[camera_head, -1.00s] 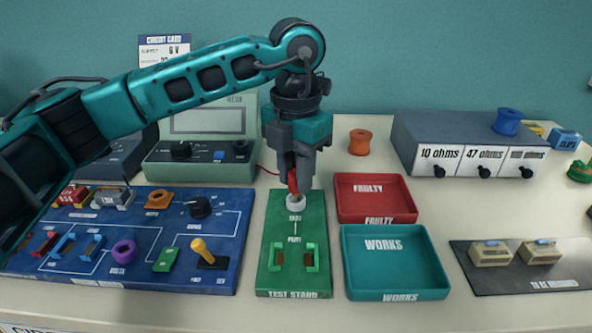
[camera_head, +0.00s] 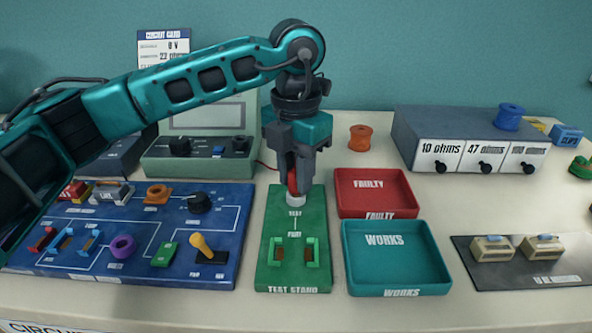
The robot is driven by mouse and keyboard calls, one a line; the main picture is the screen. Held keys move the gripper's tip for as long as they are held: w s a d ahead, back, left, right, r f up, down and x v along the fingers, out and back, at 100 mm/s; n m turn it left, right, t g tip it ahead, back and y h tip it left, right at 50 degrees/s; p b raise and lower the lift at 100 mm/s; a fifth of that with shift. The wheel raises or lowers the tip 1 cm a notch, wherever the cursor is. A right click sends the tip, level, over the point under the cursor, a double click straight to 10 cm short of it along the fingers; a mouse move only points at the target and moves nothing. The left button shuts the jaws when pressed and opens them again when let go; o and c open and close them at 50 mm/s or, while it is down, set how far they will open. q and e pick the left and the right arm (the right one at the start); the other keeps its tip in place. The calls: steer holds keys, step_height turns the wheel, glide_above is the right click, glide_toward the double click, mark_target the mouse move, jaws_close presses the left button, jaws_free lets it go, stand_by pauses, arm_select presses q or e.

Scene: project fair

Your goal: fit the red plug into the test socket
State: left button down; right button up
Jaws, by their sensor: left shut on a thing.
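The red plug (camera_head: 293,181) is between the jaws of my left gripper (camera_head: 296,188), which is shut on it and points straight down. The light-coloured test socket (camera_head: 295,200) stands at the far end of the green test stand (camera_head: 295,225). The plug's lower end is right at the socket's top; the jaws hide much of the plug, so I cannot tell how deep it sits. My right gripper is not in view.
A red FAULTY tray (camera_head: 403,206) and a teal WORKS tray (camera_head: 347,262) stand right of the test stand, both empty. A blue circuit board (camera_head: 222,225) with several parts lies to the left.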

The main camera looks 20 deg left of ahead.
arm_select(q)
steer(key=shift+f, duration=0.35)
steer(key=c, duration=0.8)
jaws_free()
steer(key=o, duration=0.5)
steer(key=shift+r, duration=0.15)
steer(key=shift+r+p, duration=2.55)
steer(key=shift+r, duration=1.35)
